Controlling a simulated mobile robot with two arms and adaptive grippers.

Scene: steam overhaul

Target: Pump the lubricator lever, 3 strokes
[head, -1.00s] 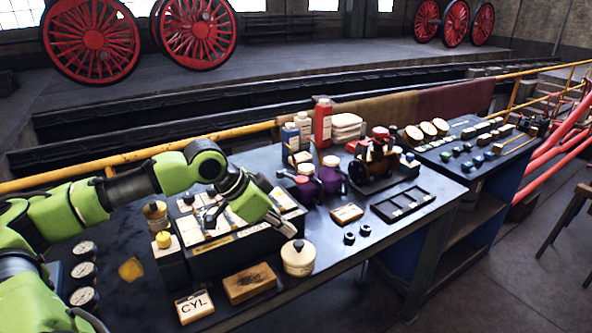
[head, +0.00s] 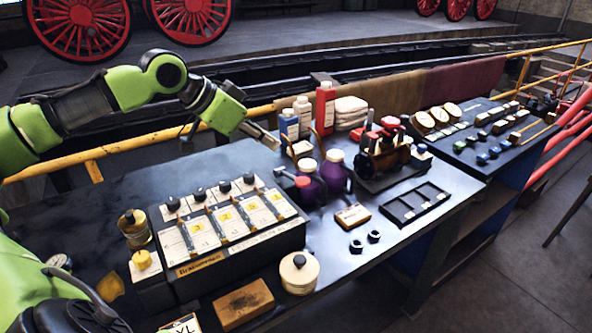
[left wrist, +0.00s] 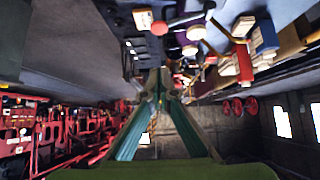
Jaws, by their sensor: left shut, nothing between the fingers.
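The lubricator box (head: 240,250) stands on the dark bench, with several labelled panels and black knobs on top. A dark rod with a red knob (head: 303,181), apparently the lever, sticks out near its right end beside the purple oil cans. A red knob on a dark rod (left wrist: 159,27) also shows at the top of the left wrist view. My left gripper (head: 273,141) is shut and empty, up behind the box and apart from the red knob. Its fingers meet in the left wrist view (left wrist: 161,72). My right gripper is not in view.
Purple oil cans (head: 335,177) stand close to the red knob, with blue and red bottles (head: 325,108) behind. A cream lidded pot (head: 299,274) and wooden block (head: 243,305) sit in front of the box. A yellow rail (head: 130,148) runs behind the bench.

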